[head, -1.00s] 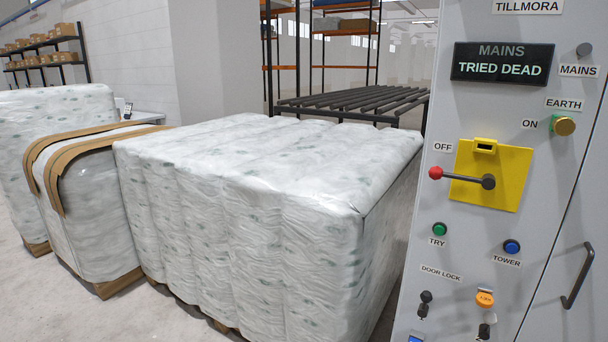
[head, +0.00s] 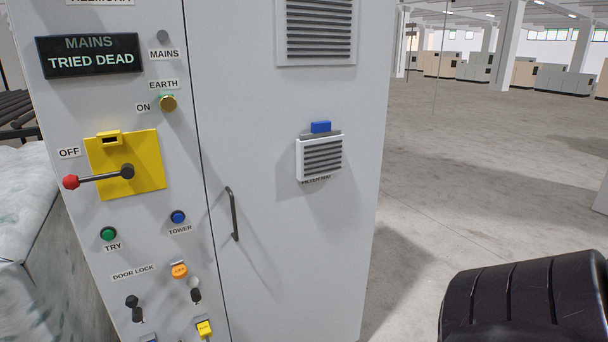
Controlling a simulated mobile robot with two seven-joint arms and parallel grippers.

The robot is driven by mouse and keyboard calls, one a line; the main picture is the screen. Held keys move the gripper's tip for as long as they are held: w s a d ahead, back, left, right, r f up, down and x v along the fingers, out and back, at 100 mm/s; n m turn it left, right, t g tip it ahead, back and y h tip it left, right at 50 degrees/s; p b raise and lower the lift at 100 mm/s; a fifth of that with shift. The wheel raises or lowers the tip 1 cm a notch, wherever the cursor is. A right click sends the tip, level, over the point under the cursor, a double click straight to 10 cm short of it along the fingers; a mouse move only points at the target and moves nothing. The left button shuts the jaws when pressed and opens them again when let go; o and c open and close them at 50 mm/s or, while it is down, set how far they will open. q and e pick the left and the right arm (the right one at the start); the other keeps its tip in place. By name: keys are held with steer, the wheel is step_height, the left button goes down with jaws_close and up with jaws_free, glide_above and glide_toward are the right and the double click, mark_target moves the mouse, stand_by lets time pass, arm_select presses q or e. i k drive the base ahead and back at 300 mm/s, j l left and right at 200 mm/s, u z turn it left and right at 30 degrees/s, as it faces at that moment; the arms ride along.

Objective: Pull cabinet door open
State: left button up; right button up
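The grey cabinet door (head: 275,230) fills the middle of the head view and looks shut, with a thin dark seam along its left edge. Its dark bar handle (head: 233,213) stands upright near that seam. Left of the seam is the control panel (head: 65,235). Its red-knobbed lever (head: 98,177) on a yellow plate points left to OFF, and the display (head: 89,56) reads MAINS TRIED DEAD. The door lock keys (head: 133,308) are low on the panel. A black part of my own body shows at the lower right. Neither gripper is in view.
A vent grille (head: 316,30) and a filter unit (head: 319,158) with a blue top piece sit on the door. White wrapped bales (head: 35,230) stand close at the left of the cabinet. Open concrete floor (head: 470,170) lies to the right, with distant cabinets (head: 480,65) beyond.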

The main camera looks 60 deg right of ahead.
mark_target(291, 219)
steer(key=z, duration=1.8)
